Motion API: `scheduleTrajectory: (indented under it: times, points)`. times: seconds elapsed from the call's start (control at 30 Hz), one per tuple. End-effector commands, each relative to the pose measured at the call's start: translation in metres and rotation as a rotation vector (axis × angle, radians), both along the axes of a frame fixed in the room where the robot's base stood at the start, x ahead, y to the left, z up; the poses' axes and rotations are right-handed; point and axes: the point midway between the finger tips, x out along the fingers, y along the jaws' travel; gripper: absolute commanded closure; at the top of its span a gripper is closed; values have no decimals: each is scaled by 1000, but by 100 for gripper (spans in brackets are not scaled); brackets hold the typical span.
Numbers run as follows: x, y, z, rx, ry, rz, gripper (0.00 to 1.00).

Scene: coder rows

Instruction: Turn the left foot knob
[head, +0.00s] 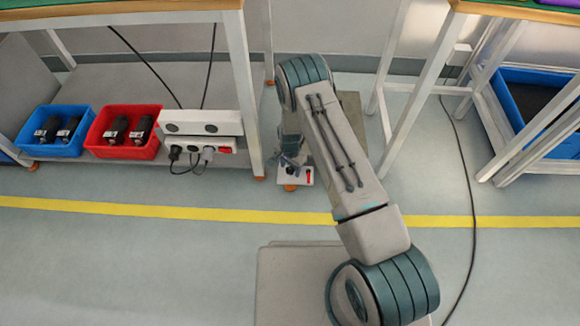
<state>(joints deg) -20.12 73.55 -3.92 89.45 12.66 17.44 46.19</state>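A low unit with a pale front panel (296,175) stands on the floor between two tables, mostly hidden behind my arm. The panel has a red button and small dark marks. An orange round foot knob (290,187) shows under the panel's left part. No second foot knob of this unit shows; my arm covers its right side. My gripper (291,160) points down just above the panel's left part, close to the foot knob. It is small and partly behind my arm, so I cannot tell its opening or whether it touches anything.
The left table's leg (243,90) stands close left of the unit. Its lower shelf holds a blue bin (57,147), a red bin (124,153) and a power strip (205,145) with plugs. A right table leg (420,80) and black floor cable (468,200) are to the right.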

Motion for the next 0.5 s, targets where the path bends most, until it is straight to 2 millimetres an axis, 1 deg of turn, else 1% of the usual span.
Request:
scheduleTrajectory:
  times: [0.03, 0.13, 0.5]
  points:
    - [0, 0, 0, 0, 0, 0, 62]
    - [0, 0, 0, 0, 0, 0, 89]
    - [0, 0, 0, 0, 0, 38, 89]
